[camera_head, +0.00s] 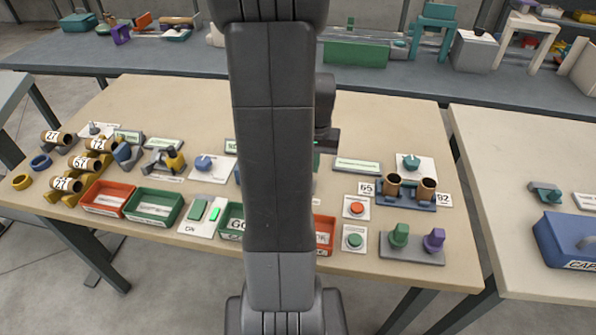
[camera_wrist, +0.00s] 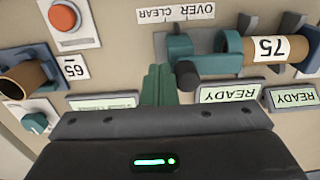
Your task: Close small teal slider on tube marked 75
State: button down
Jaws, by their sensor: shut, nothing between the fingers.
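A brown tube marked 75 (camera_wrist: 285,50) lies across the upper right of the wrist view, its label upside down. A teal ring (camera_wrist: 229,46) sits around its left end. Beside it are a teal block (camera_wrist: 179,46) and a short teal bar with a dark round knob (camera_wrist: 187,76); I cannot tell for sure which piece is the small slider. My gripper (camera_wrist: 158,72) is shut and empty, its teal-green fingertips just left of the dark knob. Whether they touch it is unclear. In the head view my arm hides the tube and fingertips.
An OVER CLEAR label (camera_wrist: 176,13) lies beyond the slider parts. Two READY displays (camera_wrist: 228,93) are near my fingers. An orange button (camera_wrist: 62,16) and a tube by the 65 label (camera_wrist: 22,78) are at left. Open bins (camera_head: 153,207) line the table's front.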

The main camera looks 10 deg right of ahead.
jog(key=shift+w+a, duration=0.2)
jog(key=shift+a, duration=0.5)
jog(key=shift+s+d, duration=0.1)
jog(key=shift+d, duration=0.15)
dwell(1.0)
jog(key=shift+d, duration=0.3)
jog(key=shift+s, duration=0.1)
jog(key=shift+r, duration=0.15)
notch_tip(320, 180, up, 7)
jog(key=p, duration=0.5)
jog(key=shift+p, duration=0.35)
jog(key=shift+f, duration=0.3)
